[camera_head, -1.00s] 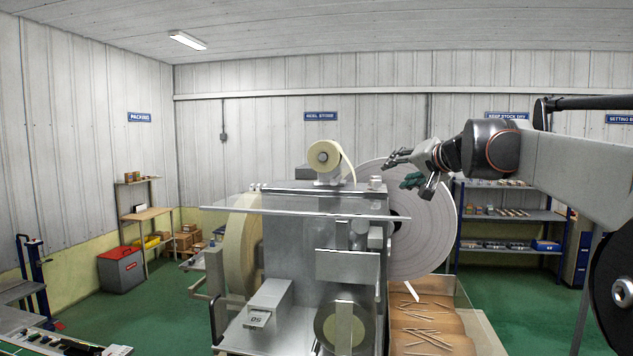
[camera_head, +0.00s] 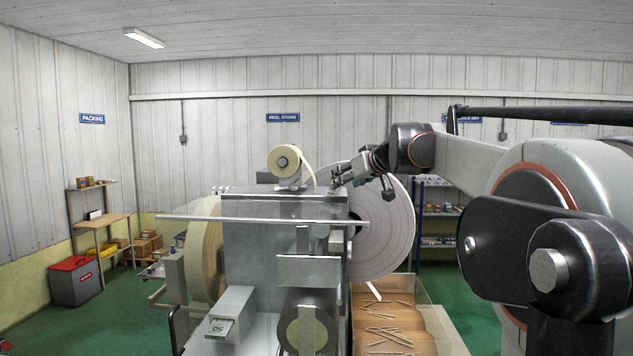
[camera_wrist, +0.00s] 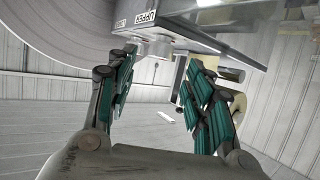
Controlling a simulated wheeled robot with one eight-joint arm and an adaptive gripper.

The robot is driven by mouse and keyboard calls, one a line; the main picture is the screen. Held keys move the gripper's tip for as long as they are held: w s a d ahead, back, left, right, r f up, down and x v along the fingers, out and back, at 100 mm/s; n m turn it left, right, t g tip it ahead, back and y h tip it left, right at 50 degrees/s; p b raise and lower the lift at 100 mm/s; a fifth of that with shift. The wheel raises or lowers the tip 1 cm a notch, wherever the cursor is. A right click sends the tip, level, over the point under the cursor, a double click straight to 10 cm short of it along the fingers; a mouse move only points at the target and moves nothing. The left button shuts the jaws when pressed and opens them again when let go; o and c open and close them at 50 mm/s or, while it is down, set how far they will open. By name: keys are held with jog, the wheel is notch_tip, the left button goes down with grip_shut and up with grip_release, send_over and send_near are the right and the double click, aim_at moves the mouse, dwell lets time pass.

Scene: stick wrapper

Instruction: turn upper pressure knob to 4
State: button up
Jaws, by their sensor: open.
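The wrapping machine (camera_head: 250,205) stands in the middle of the head view. In the wrist view its top edge carries an "UPPER" label (camera_wrist: 145,18), with a second label (camera_wrist: 121,20) to the left. A pale round knob (camera_wrist: 154,47) shows just by the "UPPER" label; its dial numbers cannot be read. My gripper (camera_wrist: 160,65) is open and empty, its green-padded fingers on either side of the view with the knob beyond and between their tips. In the head view my gripper (camera_head: 362,180) is at the machine's upper right corner and partly hides the knobs there.
A large white reel (camera_head: 385,235) stands right behind my gripper. A small tape roll (camera_head: 285,160) sits atop the machine left of it. A tray with sticks (camera_head: 370,318) lies below right.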

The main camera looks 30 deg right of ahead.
jog(key=p+x, duration=0.1)
jog(key=x, duration=0.4)
jog(key=shift+w+f, duration=0.15)
jog(key=shift+w, duration=0.2)
jog(key=c, duration=1)
